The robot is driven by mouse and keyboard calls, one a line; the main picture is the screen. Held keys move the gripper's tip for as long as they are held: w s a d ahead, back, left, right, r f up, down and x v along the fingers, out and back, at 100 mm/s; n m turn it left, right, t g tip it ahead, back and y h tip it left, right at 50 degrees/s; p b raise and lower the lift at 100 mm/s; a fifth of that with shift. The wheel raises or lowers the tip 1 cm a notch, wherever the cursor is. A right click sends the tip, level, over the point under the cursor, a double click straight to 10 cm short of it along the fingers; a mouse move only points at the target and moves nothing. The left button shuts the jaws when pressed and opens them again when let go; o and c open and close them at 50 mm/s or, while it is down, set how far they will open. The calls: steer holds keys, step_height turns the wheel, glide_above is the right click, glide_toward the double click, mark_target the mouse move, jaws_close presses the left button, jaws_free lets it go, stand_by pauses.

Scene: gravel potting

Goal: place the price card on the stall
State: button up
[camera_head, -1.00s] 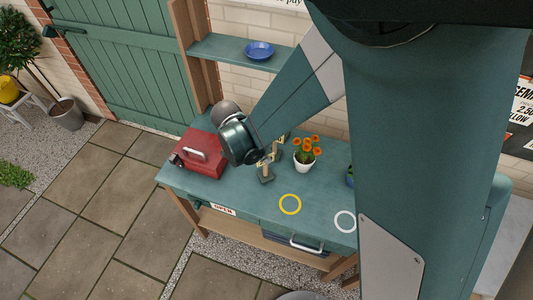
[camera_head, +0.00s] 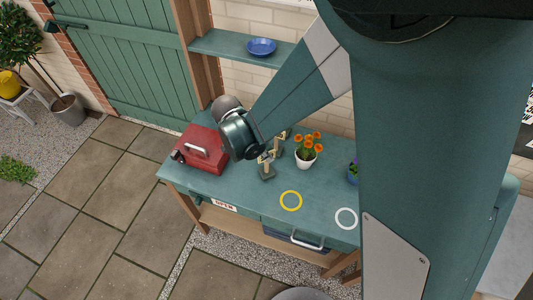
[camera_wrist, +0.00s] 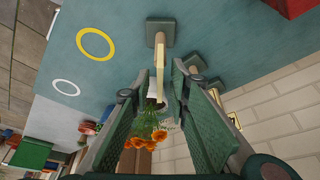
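My gripper (camera_wrist: 160,76) is open, its two green pads apart. It points down over the back of the green bench. A small stand with a dark green block base (camera_wrist: 161,27) and an upright cream or brass piece (camera_wrist: 160,62) lies just ahead of the fingertips. The upright piece lines up with the gap between the fingers; I cannot tell whether it touches them. The same stand seems to show in the head view (camera_head: 266,173), with a second one (camera_head: 279,150) behind it. I cannot pick out a price card for certain.
A red metal box (camera_head: 201,150) stands left of the stands. A white pot of orange flowers (camera_head: 307,157) stands close on the right. A yellow ring (camera_head: 291,201) and a white ring (camera_head: 346,218) mark the clear front of the bench (camera_head: 240,187).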

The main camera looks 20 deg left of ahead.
steer(key=v, duration=1.1)
steer(key=shift+r, duration=0.2)
stand_by(0.5)
steer(key=w+d+r+n+y, duration=0.1)
steer(key=w+d+r+n, duration=0.1)
steer(key=d+r, duration=0.65)
steer(key=w+d+r+n+y, duration=0.1)
steer(key=w+d+r+n, duration=0.15)
steer(key=d, duration=1.15)
steer(key=s+d+r+n+t, duration=0.1)
steer(key=s+d, duration=0.2)
steer(key=d, duration=0.4)
steer(key=s+d+r+n+t, duration=0.1)
steer(key=s+d+r+n, duration=0.1)
steer(key=d, duration=0.6)
steer(key=s+d+r+n+t+y, duration=0.1)
steer(key=s+d+r+t, duration=0.1)
steer(key=s+d, duration=0.2)
steer(key=d, duration=0.3)
steer(key=shift+s+d, duration=0.3)
steer(key=shift+d, duration=0.1)
steer(key=shift+n, duration=0.25)
steer(key=shift+b, duration=0.3)
